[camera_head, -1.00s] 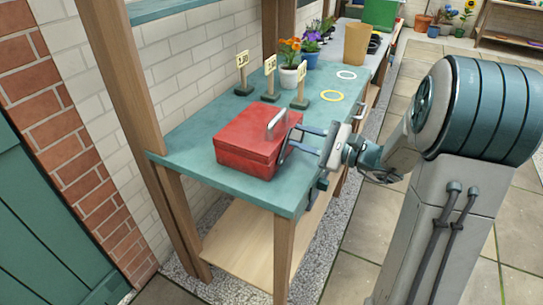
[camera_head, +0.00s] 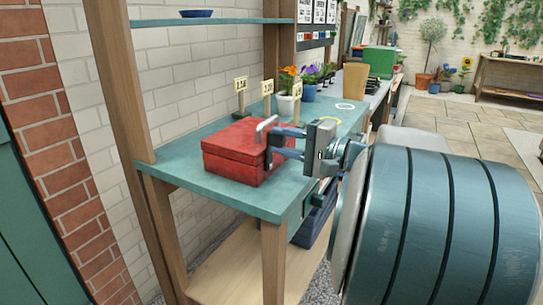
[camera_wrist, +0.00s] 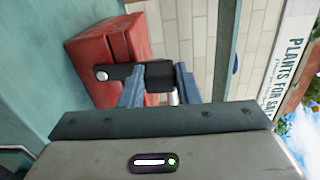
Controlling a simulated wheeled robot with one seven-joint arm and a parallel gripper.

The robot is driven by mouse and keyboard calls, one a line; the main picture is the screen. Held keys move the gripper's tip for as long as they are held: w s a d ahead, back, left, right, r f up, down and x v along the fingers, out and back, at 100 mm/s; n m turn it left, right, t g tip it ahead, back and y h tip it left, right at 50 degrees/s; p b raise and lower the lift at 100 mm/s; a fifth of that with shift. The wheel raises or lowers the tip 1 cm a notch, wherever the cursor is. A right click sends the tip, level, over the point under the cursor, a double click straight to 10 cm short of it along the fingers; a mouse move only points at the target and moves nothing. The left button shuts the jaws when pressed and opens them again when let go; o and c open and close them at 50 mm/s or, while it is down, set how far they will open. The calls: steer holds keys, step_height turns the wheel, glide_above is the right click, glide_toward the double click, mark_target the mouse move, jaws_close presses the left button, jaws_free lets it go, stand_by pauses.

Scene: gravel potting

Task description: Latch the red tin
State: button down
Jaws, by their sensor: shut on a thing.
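The red tin (camera_head: 235,152) stands closed on the teal bench top (camera_head: 180,178), and its side shows in the wrist view (camera_wrist: 92,50). A pale grey bent bar (camera_head: 266,126) stands up at its right edge. In the wrist view a dark latch lever (camera_wrist: 120,72) runs from a round silver pivot (camera_wrist: 101,74) on the tin to a black grip (camera_wrist: 159,76). My gripper (camera_head: 274,144) reaches the tin's right side. In the wrist view my gripper's fingers (camera_wrist: 158,88) are on either side of the black grip, shut on it. The latch's far side is hidden.
A blue crate (camera_head: 313,222) is under the bench. The bench top left and front of the tin is clear.

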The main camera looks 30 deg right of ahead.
steer(key=shift+s+a+f+n+b, duration=0.1)
steer(key=shift+s+a+n+b, duration=0.1)
steer(key=shift+n+b, duration=0.25)
steer(key=c, duration=1.1)
jaws_free()
steer(key=p+v, duration=0.1)
steer(key=v, duration=1.2)
steer(key=shift+s+d+p, duration=0.2)
steer(key=shift+s+p, duration=0.15)
